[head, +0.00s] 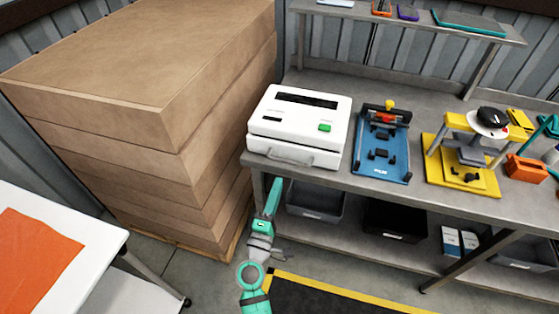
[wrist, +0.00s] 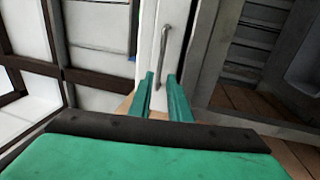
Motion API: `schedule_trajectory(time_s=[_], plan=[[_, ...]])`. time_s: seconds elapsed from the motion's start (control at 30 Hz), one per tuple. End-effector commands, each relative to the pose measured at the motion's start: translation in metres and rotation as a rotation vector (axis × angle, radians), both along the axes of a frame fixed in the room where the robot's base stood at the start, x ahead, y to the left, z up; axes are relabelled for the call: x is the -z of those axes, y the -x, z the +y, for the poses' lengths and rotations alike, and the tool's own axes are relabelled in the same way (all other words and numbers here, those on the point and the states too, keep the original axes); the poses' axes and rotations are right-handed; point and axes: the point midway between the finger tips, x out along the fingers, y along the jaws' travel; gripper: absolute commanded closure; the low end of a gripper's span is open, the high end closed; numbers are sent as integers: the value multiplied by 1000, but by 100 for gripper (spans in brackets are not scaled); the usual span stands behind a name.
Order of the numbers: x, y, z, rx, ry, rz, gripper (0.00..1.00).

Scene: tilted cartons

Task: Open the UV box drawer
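The UV box (head: 299,112) is a white case with a dark display strip and a green button, standing at the left end of the grey bench. Its drawer (head: 325,158) is along the bottom front and looks closed, with a grey bar handle (head: 289,157). My gripper (wrist: 161,80) shows two teal fingers spread apart with a gap between them. In the wrist view the handle (wrist: 166,48) runs upright on the white drawer front, its lower end in line with the gap. I cannot tell whether the fingers touch it. In the head view my arm reaches up below the box's front.
Stacked brown cartons (head: 150,95) stand left of the bench (head: 400,195). A blue fixture (head: 382,150) and a yellow press (head: 465,160) are right of the box. A grey bin (head: 315,200) sits on the lower shelf. A white table (head: 85,250) with an orange sheet is at lower left.

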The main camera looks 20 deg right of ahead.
Motion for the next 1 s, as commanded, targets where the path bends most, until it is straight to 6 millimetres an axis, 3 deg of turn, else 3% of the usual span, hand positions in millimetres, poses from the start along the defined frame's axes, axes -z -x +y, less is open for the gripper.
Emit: schedule_trajectory(time_s=[0.3, 0.5, 0.7, 1.0], plan=[[-10, -35, -43, 25, 0, -3, 83], [-16, -61, -61, 24, -1, -1, 83], [-19, -79, -63, 11, -1, -1, 83], [-18, -83, -63, 7, -2, 1, 83]])
